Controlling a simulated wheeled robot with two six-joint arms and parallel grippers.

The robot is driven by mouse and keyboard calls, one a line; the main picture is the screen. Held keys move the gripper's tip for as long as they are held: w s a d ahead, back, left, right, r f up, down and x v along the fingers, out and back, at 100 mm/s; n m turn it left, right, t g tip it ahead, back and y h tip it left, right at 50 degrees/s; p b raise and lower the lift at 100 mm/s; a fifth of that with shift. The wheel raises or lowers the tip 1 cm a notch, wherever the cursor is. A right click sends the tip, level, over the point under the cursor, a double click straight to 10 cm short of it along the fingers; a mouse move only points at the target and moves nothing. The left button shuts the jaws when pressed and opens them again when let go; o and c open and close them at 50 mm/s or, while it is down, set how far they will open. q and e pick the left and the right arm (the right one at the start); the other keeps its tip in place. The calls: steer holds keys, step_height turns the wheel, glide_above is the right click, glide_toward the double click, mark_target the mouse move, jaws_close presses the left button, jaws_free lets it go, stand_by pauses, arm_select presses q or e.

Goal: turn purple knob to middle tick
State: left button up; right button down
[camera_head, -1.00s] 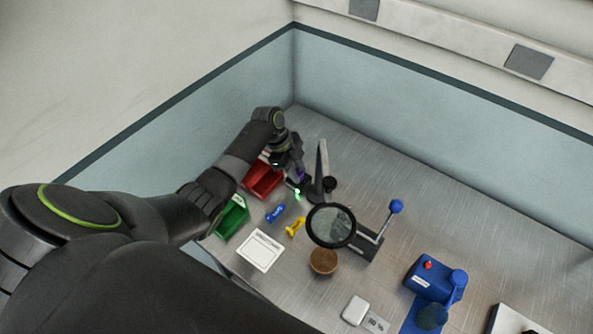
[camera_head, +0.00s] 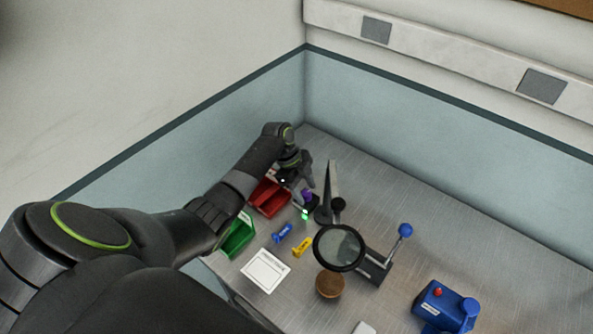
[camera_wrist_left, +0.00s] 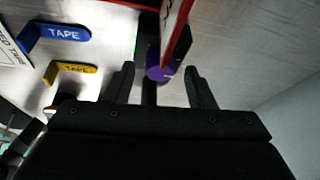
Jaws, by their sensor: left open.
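The purple knob (camera_head: 307,194) stands at the back left of the metal table, on a small dark unit with a glowing green light (camera_head: 304,215). My left gripper (camera_head: 304,178) is just above and behind the knob. In the left wrist view the purple knob (camera_wrist_left: 158,73) shows beyond the open fingertips, between them in the picture, and the gripper (camera_wrist_left: 161,76) is empty. A red-edged white panel (camera_wrist_left: 176,25) partly covers the knob there. I cannot make out the ticks. My right gripper is not in view.
A red bin (camera_head: 269,198) and a green bin (camera_head: 238,236) stand left of the knob. A dark upright stand (camera_head: 331,190) is close on its right. A magnifier (camera_head: 339,248) and blue and yellow tape pieces (camera_head: 283,234) lie in front.

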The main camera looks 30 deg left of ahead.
arm_select(q)
steer(key=b+v, duration=0.4)
steer(key=v, duration=1.3)
steer(key=shift+f, duration=0.1)
